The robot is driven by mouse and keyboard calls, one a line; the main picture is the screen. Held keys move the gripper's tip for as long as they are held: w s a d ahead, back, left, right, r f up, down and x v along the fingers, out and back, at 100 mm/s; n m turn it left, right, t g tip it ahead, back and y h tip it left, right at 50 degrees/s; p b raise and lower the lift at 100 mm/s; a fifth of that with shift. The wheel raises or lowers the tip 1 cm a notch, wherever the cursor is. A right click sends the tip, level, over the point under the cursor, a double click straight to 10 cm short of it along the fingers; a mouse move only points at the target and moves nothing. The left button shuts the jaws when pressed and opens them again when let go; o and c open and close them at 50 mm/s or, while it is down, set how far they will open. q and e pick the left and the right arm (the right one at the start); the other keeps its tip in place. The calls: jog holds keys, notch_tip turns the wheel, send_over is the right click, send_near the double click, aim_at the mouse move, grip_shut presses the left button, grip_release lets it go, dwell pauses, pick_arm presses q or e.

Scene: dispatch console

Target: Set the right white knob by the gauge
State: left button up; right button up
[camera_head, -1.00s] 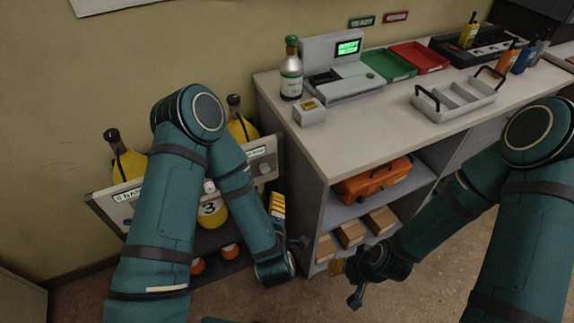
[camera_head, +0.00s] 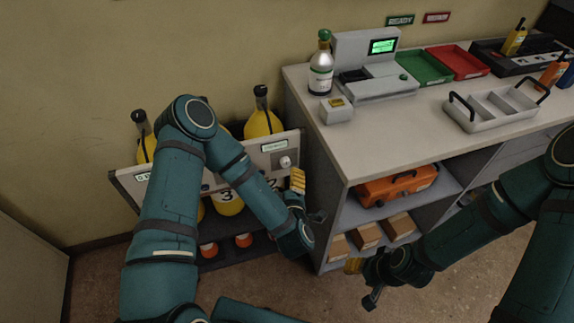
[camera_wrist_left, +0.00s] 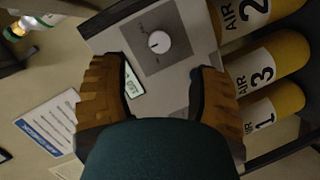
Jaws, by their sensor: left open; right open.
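The right white knob (camera_head: 285,161) sits at the right end of a light grey panel (camera_head: 130,184) above yellow cylinders. In the left wrist view the knob (camera_wrist_left: 159,41) is round with a dark pointer mark, on a dark grey square. A small lit display (camera_head: 274,146) is beside the knob; its reading is too small to tell. It also shows in the left wrist view (camera_wrist_left: 132,82). My left gripper (camera_head: 309,198) is open and empty, facing the panel, with the knob ahead between its fingers, apart from them. My right gripper (camera_head: 361,281) is open and empty, low before the shelves.
A grey counter (camera_head: 400,130) stands right of the panel, bearing a bottle (camera_head: 321,70), a console and trays. Its shelves hold an orange case (camera_head: 395,186) and boxes. Yellow cylinders (camera_wrist_left: 265,62) stand by the panel. My left arm covers the panel's middle.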

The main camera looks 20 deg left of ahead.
aim_at(287, 165)
pick_arm(q)
jog(key=b+x, duration=0.1)
jog(key=x, duration=0.7)
jog(key=shift+d, duration=0.1)
grip_shut()
